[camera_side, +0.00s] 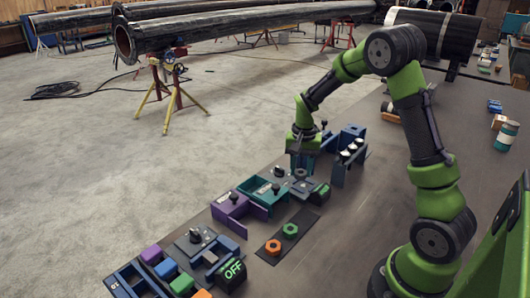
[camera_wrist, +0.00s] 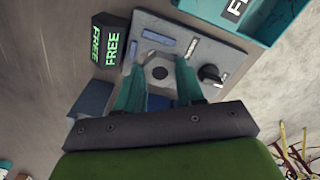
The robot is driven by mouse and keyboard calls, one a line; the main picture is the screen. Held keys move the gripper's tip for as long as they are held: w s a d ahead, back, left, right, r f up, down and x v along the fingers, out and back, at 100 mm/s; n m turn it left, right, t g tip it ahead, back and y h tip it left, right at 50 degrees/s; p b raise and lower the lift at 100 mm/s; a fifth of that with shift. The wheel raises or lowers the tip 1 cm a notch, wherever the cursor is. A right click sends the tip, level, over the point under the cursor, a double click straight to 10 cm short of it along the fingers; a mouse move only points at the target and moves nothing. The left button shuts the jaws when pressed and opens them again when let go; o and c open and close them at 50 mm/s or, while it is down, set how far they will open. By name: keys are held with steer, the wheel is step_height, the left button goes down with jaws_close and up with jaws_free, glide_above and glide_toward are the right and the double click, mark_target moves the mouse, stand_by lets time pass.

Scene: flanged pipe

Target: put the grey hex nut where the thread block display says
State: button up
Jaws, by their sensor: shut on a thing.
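My gripper (camera_wrist: 160,86) is shut on the grey hex nut (camera_wrist: 160,72), which sits between its teal fingertips with its dark hole showing. In the side view my gripper (camera_side: 301,166) is low over the far part of the row of fixtures. The nut is over the grey plate of the thread block (camera_wrist: 205,52); I cannot tell whether it touches the plate. The thread block display (camera_wrist: 107,42) is a black box reading FREE in green, left of the fingers in the wrist view. A black knob (camera_wrist: 210,73) stands on the plate to the right.
A green nut (camera_side: 290,230) and an orange nut (camera_side: 273,247) lie on a dark mat (camera_side: 300,217). A teal tray (camera_side: 258,194) and a purple tray (camera_side: 232,212) stand nearby. Another display (camera_side: 233,270) reads OFF. A blue rack (camera_side: 340,176) stands right of my gripper.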

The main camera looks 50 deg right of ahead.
steer(key=w+a+r, duration=0.4)
steer(key=w+a, duration=0.5)
steer(key=a, duration=0.1)
steer(key=shift+w+a, duration=0.3)
stand_by(0.4)
steer(key=shift+f, duration=2.1)
